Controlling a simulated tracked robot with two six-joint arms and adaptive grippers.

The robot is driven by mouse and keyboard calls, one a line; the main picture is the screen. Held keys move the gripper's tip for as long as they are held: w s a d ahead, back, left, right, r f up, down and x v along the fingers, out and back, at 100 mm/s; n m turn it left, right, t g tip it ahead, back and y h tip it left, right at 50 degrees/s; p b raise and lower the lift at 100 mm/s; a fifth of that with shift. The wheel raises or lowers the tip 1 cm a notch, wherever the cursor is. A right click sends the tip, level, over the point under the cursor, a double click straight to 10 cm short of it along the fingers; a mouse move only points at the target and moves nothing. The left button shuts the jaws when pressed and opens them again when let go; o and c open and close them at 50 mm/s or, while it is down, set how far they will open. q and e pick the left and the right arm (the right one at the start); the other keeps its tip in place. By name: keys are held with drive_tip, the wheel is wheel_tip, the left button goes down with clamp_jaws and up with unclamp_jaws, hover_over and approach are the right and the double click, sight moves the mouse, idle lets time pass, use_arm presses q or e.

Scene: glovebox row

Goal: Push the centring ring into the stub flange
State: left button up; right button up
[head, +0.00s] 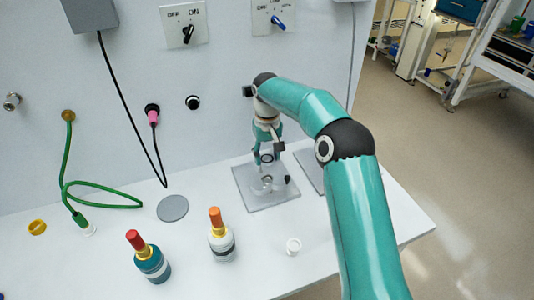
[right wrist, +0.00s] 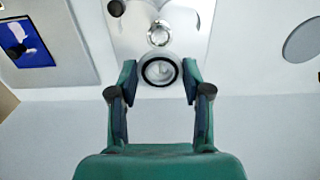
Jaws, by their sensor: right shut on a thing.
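My right gripper (head: 267,163) is shut on the centring ring, over the grey square plate (head: 247,198). In the right wrist view the centring ring (right wrist: 145,72), black-edged with a pale middle, sits between the two fingertips of the right gripper (right wrist: 160,76). In the head view the ring is small and partly hidden by the fingers. The stub flange (head: 264,187), shiny and clear-looking, is on the plate just below the gripper. A shiny round part (right wrist: 158,34) beyond the ring may be the flange. I cannot tell whether ring and flange touch. My left gripper is out of view.
A dark knob (head: 287,179) stands on the plate's right side. A grey disc (head: 172,208) lies to the left. A black cable (head: 131,105) hangs behind.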

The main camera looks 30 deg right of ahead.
sight(267, 180)
drive_tip(key=shift+r, duration=0.1)
drive_tip(key=shift+s+f+b, duration=0.15)
drive_tip(key=shift+f+b, duration=0.4)
drive_tip(key=shift+f, duration=0.4)
drive_tip(key=shift+f+b, duration=1.2)
drive_tip(key=shift+f, duration=0.85)
drive_tip(key=shift+p, duration=0.45)
drive_tip(key=shift+f+b, duration=0.75)
drive_tip(key=shift+f, duration=0.35)
drive_tip(key=o, duration=1)
drive_tip(key=shift+r, duration=0.1)
